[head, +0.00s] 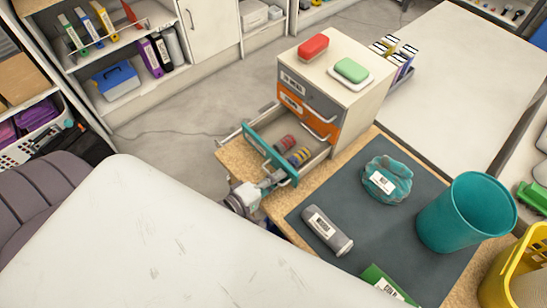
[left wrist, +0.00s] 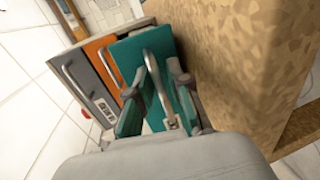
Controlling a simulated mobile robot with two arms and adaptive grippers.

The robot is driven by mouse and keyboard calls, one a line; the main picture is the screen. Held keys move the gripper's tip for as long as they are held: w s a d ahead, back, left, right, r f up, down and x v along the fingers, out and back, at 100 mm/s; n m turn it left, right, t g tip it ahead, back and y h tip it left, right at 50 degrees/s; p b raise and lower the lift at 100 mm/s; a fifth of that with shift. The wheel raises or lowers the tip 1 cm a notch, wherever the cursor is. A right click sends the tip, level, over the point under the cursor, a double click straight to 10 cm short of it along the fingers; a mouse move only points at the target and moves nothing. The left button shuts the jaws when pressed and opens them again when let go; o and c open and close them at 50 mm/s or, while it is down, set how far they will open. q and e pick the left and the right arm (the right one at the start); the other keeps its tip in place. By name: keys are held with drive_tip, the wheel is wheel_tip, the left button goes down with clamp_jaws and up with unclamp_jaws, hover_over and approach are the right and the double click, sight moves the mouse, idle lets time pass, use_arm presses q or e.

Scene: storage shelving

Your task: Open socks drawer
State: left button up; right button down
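A drawer unit (head: 355,104) stands on the wooden tabletop, with a grey drawer (head: 308,95), an orange drawer (head: 305,113) and a teal-fronted bottom drawer (head: 262,146). The teal drawer is pulled well out; striped rolled items (head: 299,157) lie inside. The grey and orange drawers are shut. Their labels are too small to read. My left gripper (head: 266,184) is at the teal front. In the left wrist view, its fingers (left wrist: 160,108) stand apart on either side of the metal handle (left wrist: 156,85), with gaps visible. My right gripper is not in view.
A dark mat (head: 345,195) holds a grey canister (head: 327,230), a teal wrapped bundle (head: 387,180) and a teal bin (head: 466,213). Red (head: 313,47) and green (head: 352,69) items sit on top of the unit. A white surface (head: 130,235) fills the foreground.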

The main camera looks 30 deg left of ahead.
use_arm(q)
drive_tip(key=v, duration=1.2)
idle(0.3)
drive_tip(key=s+a+f+m+g+y, duration=0.1)
drive_tip(key=s+a+f+m+g, duration=0.15)
drive_tip(key=f, duration=0.75)
drive_tip(key=s+a+f+m+g+y, duration=0.1)
drive_tip(key=s+f+m+g+y, duration=0.15)
drive_tip(key=f, duration=0.65)
drive_tip(key=s+a+f+m+g+y, duration=0.15)
drive_tip(key=f+m, duration=0.25)
drive_tip(key=f, duration=0.6)
drive_tip(key=s+d+f+m+g, duration=0.3)
drive_tip(key=s+f+m+g, duration=0.4)
drive_tip(key=s+f, duration=0.5)
drive_tip(key=shift+s+d+f, duration=0.3)
drive_tip(key=shift+s+f, duration=0.05)
drive_tip(key=shift+s, duration=0.45)
